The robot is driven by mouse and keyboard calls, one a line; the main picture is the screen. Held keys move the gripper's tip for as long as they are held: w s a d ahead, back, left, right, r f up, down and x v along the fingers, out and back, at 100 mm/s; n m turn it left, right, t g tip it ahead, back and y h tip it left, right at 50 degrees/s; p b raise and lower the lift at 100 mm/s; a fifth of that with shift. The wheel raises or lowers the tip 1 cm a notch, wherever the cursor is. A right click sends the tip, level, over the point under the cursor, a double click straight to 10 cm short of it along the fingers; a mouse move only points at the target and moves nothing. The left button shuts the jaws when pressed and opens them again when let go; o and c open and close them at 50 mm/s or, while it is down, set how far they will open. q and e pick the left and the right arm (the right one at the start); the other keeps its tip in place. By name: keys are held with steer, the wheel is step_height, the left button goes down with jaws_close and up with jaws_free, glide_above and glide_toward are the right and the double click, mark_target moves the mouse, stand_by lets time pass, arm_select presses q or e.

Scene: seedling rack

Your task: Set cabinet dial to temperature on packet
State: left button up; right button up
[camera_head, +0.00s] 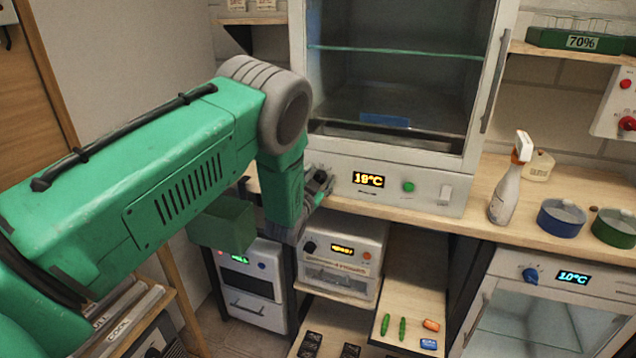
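The cabinet (415,190) stands on the wooden counter, with a glass front and a control panel below it. Its display (368,180) reads 19°C in yellow. My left gripper (318,184) is at the left end of this panel, where a dark knob-like part shows. It is small and partly covered by my arm, so I cannot tell whether the fingers touch or grip the dial. My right gripper is not in view. I cannot make out a packet with a readable temperature; small pale cards (267,4) on the upper left shelf are cut off by the frame.
A spray bottle (507,185), a blue bowl (561,217) and a green bowl (614,228) stand right of the cabinet. Below, a second unit's display (573,278) reads 10°C. A small oven-like device (342,262) sits under the counter near my arm.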

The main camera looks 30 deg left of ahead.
arm_select(q)
steer(key=shift+s+f, duration=0.1)
steer(key=shift+f, duration=0.2)
steer(key=v, duration=1.2)
steer(key=shift+d, duration=0.15)
steer(key=s+d+f+n+g+h, duration=0.1)
steer(key=s+d+f+g, duration=0.25)
steer(key=s+f, duration=0.4)
steer(key=s+d+f+n+g+h, duration=0.1)
steer(key=s+d+f+g, duration=0.1)
steer(key=s+f+g, duration=0.45)
steer(key=s+d+f+g, duration=0.2)
steer(key=s, duration=0.5)
steer(key=s+d+f+g+h, duration=0.1)
steer(key=s+d+f+g, duration=0.1)
steer(key=s, duration=0.6)
steer(key=s+d+f+g+h, duration=0.1)
steer(key=s+d+f+g, duration=0.1)
steer(key=s, duration=0.6)
steer(key=shift+s+d+f+n+g, duration=0.2)
steer(key=shift+d+n+g, duration=0.2)
steer(key=shift+g, duration=0.2)
